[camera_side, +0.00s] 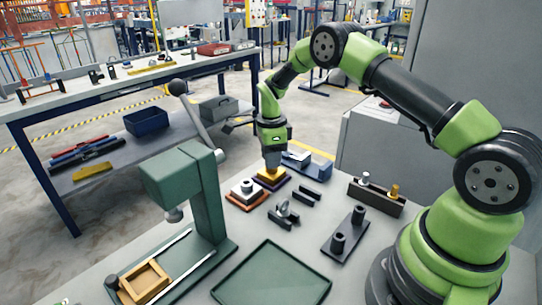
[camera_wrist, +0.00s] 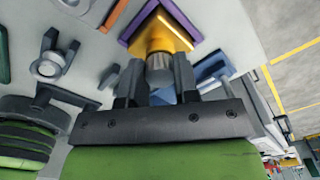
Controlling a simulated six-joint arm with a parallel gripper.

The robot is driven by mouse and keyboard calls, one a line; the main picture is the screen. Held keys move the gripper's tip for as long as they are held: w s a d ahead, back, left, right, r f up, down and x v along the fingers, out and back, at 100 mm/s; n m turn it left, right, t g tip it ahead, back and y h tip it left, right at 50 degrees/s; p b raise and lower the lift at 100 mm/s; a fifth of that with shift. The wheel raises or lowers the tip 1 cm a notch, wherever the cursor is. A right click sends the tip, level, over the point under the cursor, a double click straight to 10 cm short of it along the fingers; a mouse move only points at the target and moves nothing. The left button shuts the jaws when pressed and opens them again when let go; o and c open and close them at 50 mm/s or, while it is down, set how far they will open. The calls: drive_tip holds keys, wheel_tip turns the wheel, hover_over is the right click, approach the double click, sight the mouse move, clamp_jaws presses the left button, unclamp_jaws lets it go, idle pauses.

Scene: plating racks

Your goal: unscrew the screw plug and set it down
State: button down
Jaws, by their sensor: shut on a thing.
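The screw plug (camera_wrist: 159,69) is a grey ribbed metal cylinder between my fingers in the wrist view. It stands at the yellow block (camera_wrist: 160,35), which sits on a purple base (camera_wrist: 133,31). In the side view the yellow block (camera_side: 270,176) is directly below my gripper (camera_side: 272,163), which points straight down. My gripper (camera_wrist: 158,75) is shut on the plug. The plug is hidden by the fingers in the side view. I cannot tell how far it is threaded in.
A white block on an orange base (camera_side: 246,194) stands just left. A green press (camera_side: 190,185) rises farther left. An empty green tray (camera_side: 272,275) lies in front. A clamp (camera_side: 284,213), a dark two-post block (camera_side: 345,235) and a peg rack (camera_side: 376,197) stand around.

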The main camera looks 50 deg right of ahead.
drive_tip(key=n, duration=0.8)
drive_tip(key=shift+n, duration=0.4)
drive_tip(key=n, duration=0.3)
drive_tip(key=shift+n, duration=0.4)
drive_tip(key=n, duration=0.4)
drive_tip(key=shift+n, duration=0.9)
